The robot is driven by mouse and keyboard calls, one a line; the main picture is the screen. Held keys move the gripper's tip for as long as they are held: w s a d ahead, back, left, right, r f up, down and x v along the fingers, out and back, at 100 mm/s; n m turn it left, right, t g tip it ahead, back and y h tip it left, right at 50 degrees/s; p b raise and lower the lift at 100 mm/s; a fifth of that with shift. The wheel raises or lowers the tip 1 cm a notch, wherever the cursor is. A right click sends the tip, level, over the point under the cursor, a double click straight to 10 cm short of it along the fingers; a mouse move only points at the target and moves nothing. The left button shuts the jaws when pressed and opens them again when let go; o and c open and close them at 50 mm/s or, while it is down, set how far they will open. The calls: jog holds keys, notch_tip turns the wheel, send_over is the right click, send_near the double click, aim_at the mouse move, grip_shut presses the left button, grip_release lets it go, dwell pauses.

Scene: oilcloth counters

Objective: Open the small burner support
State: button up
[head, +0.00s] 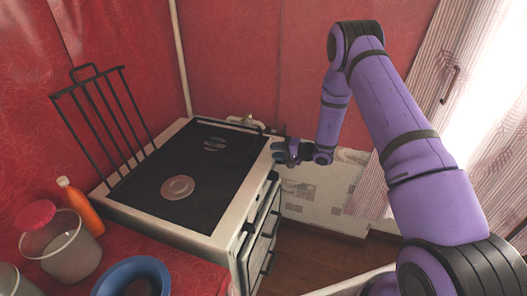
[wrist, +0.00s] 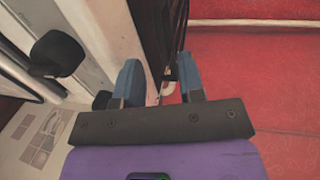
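The white stove (head: 215,226) has a dark cooktop (head: 198,163) with round burners. A black wire burner support (head: 103,125) stands upright along its left side. I cannot make out a separate small burner support lying flat on the dark top. My gripper (head: 280,151) is at the stove's right edge, near the back corner. In the wrist view my gripper (wrist: 160,86) has its two blue fingers apart, with the stove's pale edge and dark bars or cooktop edge (wrist: 164,35) beyond the gap. I cannot tell whether the fingers touch anything. Nothing is clearly held.
A black knob (wrist: 58,50) sticks out of the stove front, left of the fingers. Red walls close the back.

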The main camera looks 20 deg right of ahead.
aim_at(264, 158)
jog(key=shift+x, duration=2.8)
grip_shut()
